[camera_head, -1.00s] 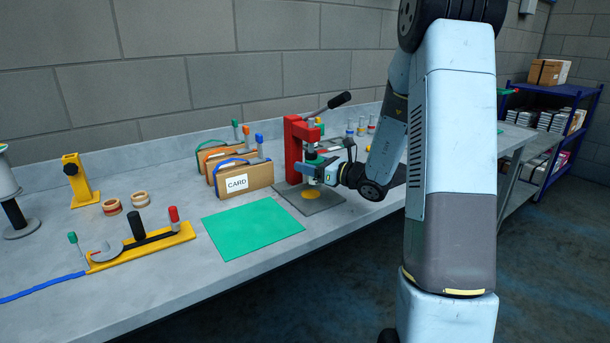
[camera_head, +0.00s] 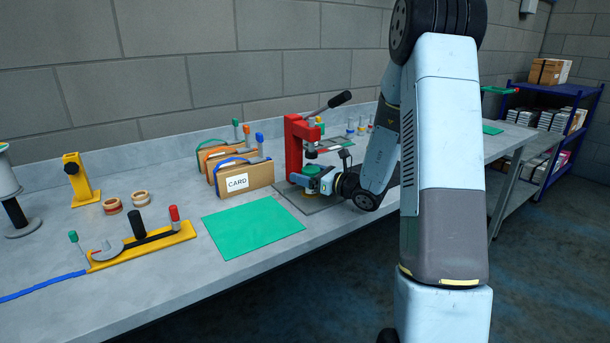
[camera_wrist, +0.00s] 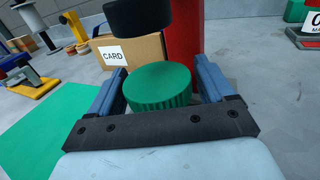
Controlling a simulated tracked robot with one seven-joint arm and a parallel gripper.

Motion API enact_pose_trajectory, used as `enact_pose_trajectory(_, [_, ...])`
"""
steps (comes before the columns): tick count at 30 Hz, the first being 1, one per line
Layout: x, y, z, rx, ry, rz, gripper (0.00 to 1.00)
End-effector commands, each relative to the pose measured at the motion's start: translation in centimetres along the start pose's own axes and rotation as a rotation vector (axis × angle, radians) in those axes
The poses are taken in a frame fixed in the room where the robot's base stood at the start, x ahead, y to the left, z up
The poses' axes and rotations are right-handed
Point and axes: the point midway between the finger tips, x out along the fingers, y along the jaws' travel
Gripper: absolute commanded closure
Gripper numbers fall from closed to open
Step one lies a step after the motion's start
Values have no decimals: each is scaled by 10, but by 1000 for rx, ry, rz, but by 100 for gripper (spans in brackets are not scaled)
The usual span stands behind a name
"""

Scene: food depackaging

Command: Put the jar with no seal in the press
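The jar has a ribbed green lid; it shows in the head view (camera_head: 311,170) and large in the wrist view (camera_wrist: 157,84). It stands upright at the yellow disc on the press plate, below the black ram (camera_wrist: 139,16). Whether its base touches the disc is hard to see. The red press (camera_head: 294,146) has its lever (camera_head: 338,100) raised. My gripper (camera_head: 314,184) is around the jar from the right in the head view, blue fingers on both sides, shut on it. The jar's body is mostly hidden; no seal detail can be made out.
A box marked CARD (camera_head: 245,181) stands left of the press, with other boxes behind. A green mat (camera_head: 252,228) lies clear in front. A yellow gauge tool (camera_head: 140,249) is farther left. Small jars (camera_head: 361,128) stand behind my arm.

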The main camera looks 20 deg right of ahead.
Motion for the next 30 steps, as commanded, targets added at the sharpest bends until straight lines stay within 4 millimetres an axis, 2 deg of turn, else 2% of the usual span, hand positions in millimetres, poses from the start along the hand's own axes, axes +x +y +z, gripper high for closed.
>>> enact_pose_trajectory(11, [0, 0, 3, -1, 0, 0, 12])
enact_pose_trajectory(13, [-6, -1, 2, 0, 1, -2, 12])
enact_pose_trajectory(30, [-104, 0, 2, 0, 0, -2, 12])
